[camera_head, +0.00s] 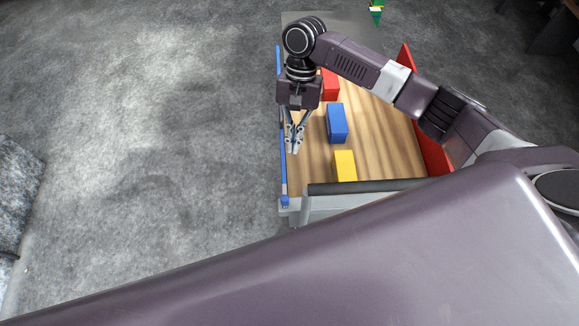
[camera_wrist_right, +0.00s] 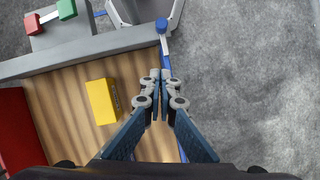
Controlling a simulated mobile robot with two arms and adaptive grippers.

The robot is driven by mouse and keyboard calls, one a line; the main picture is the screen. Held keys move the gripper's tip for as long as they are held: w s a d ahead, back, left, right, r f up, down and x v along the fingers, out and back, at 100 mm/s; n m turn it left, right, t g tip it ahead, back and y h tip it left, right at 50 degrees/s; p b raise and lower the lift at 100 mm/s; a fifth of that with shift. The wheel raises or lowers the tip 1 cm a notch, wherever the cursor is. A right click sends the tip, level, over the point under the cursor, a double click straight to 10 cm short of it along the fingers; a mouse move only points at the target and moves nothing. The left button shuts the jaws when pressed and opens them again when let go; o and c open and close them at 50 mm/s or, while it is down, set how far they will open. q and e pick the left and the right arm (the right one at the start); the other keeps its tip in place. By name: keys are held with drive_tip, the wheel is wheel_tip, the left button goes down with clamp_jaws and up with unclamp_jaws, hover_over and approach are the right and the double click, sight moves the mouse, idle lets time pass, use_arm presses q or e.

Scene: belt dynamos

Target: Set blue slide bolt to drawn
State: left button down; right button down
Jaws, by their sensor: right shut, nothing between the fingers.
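A long blue strip (camera_head: 283,172) runs along the left edge of a wood-topped bench (camera_head: 375,130). At its near end is a small blue knob (camera_head: 284,201), which also shows in the right wrist view (camera_wrist_right: 162,25). I cannot tell which blue part is the sliding bolt or how far it is drawn. My right gripper (camera_head: 293,150) points down at this left edge, beside the strip. In the right wrist view its fingertips (camera_wrist_right: 160,74) are together and empty, close to the blue strip; whether they touch it is unclear. My left gripper is out of view.
Red (camera_head: 330,84), blue (camera_head: 337,122) and yellow (camera_head: 344,166) blocks stand on the wood. A red panel (camera_head: 428,120) borders the right side. A dark grey bar (camera_head: 365,186) crosses the near edge. Floor left is clear.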

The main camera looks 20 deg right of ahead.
drive_tip(key=s+a+f+p, duration=0.3)
drive_tip(key=s+f, duration=0.3)
drive_tip(key=f, duration=0.2)
drive_tip(key=shift+s+a+f+p, duration=0.25)
drive_tip(key=shift+a+f+p, duration=0.1)
drive_tip(key=shift+a+f, duration=0.05)
